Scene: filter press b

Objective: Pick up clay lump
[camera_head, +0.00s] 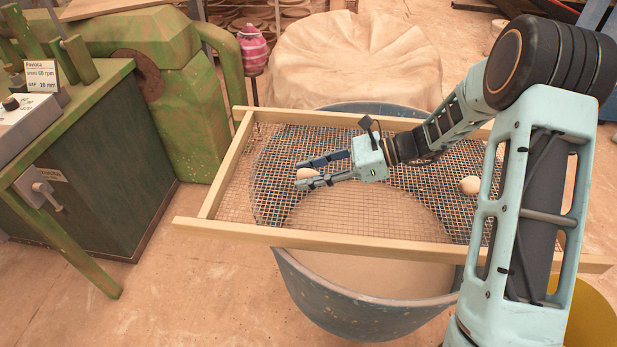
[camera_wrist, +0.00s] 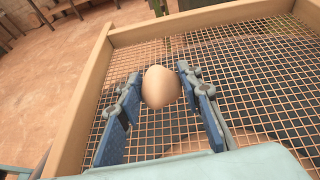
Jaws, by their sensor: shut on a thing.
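A pale tan clay lump (camera_head: 306,174) is between the fingertips of my gripper (camera_head: 312,172), above the left part of the wire screen (camera_head: 240,190). In the wrist view the egg-shaped lump (camera_wrist: 161,87) sits between the two blue fingers of my gripper (camera_wrist: 160,90), which are shut on it. Whether the lump touches the mesh below cannot be told. A second clay lump (camera_head: 469,185) lies on the right side of the screen, near my arm.
The wood-framed screen rests across a blue tub (camera_head: 350,310) of pale slurry. A green machine (camera_head: 190,90) and control bench (camera_head: 90,160) stand at left. A cloth-covered mound (camera_head: 355,60) and a pink vessel (camera_head: 253,48) are behind. Floor is clear at front left.

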